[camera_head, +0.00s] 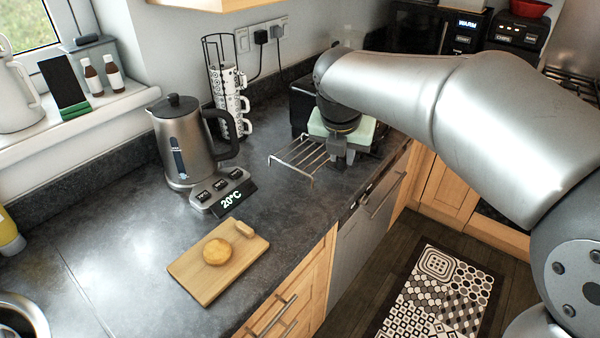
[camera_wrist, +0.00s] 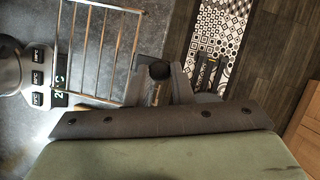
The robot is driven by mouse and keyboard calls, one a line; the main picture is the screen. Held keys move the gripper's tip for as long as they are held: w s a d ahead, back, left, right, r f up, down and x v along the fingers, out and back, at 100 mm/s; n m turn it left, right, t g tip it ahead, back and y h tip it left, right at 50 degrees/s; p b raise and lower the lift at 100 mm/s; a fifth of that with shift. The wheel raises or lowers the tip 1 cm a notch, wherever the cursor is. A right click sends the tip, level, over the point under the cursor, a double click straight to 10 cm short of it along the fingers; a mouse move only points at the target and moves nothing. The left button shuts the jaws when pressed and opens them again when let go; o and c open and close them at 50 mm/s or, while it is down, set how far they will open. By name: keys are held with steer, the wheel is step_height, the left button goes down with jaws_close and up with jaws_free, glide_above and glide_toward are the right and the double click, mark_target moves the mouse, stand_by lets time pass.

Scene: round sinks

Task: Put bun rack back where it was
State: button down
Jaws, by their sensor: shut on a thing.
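The bun rack (camera_head: 299,155) is a silver wire frame with parallel bars and short bent legs. It is level, over the counter in front of the black toaster; whether its legs touch the counter is hard to tell. My gripper (camera_head: 340,158) is shut on the rack's right end. In the wrist view the rack (camera_wrist: 103,48) extends up and left from my gripper (camera_wrist: 165,82), whose fingers partly hide the contact.
The black toaster (camera_head: 299,108) stands right behind the rack. A kettle (camera_head: 183,142) on its base is to the left, and a mug stand (camera_head: 228,88) is behind. A board (camera_head: 195,278) with a bun (camera_head: 217,252) lies in front. The counter between is clear.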

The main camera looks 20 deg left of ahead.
mark_target(313, 154)
steer(key=w+a, duration=0.1)
steer(key=a+f, duration=0.1)
steer(key=w+a, duration=0.1)
steer(key=a, duration=0.1)
steer(key=shift+w+f+p, duration=0.3)
steer(key=shift+f+p, duration=0.05)
steer(key=shift+f, duration=0.05)
steer(key=a+f, duration=0.1)
steer(key=w+f, duration=0.1)
steer(key=f, duration=0.1)
steer(key=w+a+f, duration=0.1)
steer(key=shift+a+f, duration=0.15)
steer(key=shift+a, duration=0.2)
steer(key=shift+w+a+f, duration=0.25)
steer(key=shift+a+f, duration=0.2)
steer(key=shift+f, duration=0.2)
steer(key=shift+w+a+f+p, duration=0.15)
steer(key=shift+f+p, duration=0.15)
steer(key=shift+f, duration=1.55)
steer(key=shift+f, duration=0.4)
steer(key=c, duration=1.3)
jaws_free()
